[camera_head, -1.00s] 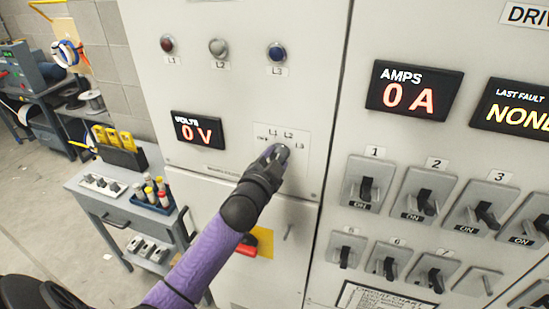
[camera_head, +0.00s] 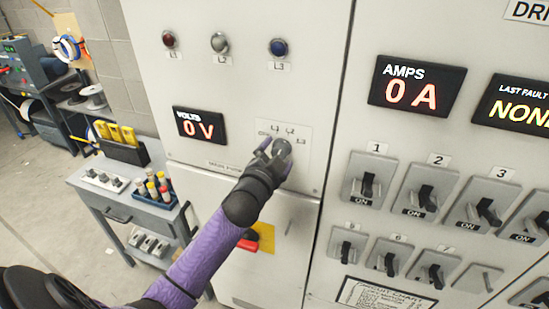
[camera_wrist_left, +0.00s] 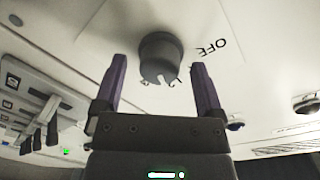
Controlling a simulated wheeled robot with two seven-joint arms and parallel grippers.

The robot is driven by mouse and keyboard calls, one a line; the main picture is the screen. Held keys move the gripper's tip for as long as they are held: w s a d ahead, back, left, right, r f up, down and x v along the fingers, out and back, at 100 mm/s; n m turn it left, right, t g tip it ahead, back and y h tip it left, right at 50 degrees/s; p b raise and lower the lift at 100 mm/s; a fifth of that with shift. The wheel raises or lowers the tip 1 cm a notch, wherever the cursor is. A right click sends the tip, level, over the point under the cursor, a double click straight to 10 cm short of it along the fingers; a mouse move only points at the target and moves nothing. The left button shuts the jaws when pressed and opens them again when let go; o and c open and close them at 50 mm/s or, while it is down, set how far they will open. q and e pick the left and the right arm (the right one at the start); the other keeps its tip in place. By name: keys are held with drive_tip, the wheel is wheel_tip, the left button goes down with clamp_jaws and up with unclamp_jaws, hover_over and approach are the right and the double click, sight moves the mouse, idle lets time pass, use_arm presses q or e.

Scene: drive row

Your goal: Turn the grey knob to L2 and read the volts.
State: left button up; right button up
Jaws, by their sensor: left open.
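The grey knob (camera_head: 282,148) sits on a white plate (camera_head: 298,163) marked OFF, L1, L2 and L3 on the cabinet front. My left gripper (camera_head: 273,155) is open just in front of it. In the left wrist view the round knob (camera_wrist_left: 160,55) lies between and beyond the two spread fingers, with a gap on each side. OFF is legible beside it there. I cannot tell which mark the knob points to. The volts display (camera_head: 199,125) reads 0 V. My right gripper is not in view.
Red (camera_head: 169,40), white (camera_head: 219,42) and blue (camera_head: 277,47) lamps sit above. A red handle on a yellow plate (camera_head: 266,236) is below the knob. The amps display (camera_head: 416,86) reads 0 A, above several switches. A grey cart (camera_head: 112,205) stands left of the cabinet.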

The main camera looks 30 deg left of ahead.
use_arm(q)
drive_tip(key=s+d+b, duration=0.1)
drive_tip(key=s, duration=0.8)
drive_tip(key=shift+s+d+r, duration=0.2)
drive_tip(key=shift+s+d, duration=0.15)
drive_tip(key=shift+d, duration=0.05)
drive_tip(key=s+d+f+n+g+h+b, duration=0.1)
drive_tip(key=s+f+g+b, duration=0.35)
drive_tip(key=f, duration=1.15)
drive_tip(key=s+d+f+n+g+b, duration=0.15)
drive_tip(key=f+b, duration=0.55)
drive_tip(key=f, duration=0.9)
drive_tip(key=s+d+f+g+h+b, duration=0.1)
drive_tip(key=s+f+g+b, duration=0.4)
drive_tip(key=f, duration=1.1)
drive_tip(key=s+d+f+n+g+b, duration=0.1)
drive_tip(key=s+d+f+g+b, duration=0.1)
drive_tip(key=s+f+b, duration=0.4)
drive_tip(key=s+d+f+n+g+h+b, duration=0.1)
drive_tip(key=s+d+f+g+b, duration=0.2)
drive_tip(key=s+f, duration=1.4)
drive_tip(key=f+b, duration=0.1)
drive_tip(key=b, duration=0.2)
drive_tip(key=shift+s+g+b, duration=0.25)
drive_tip(key=shift+g+b, duration=0.05)
drive_tip(key=shift+b, duration=0.05)
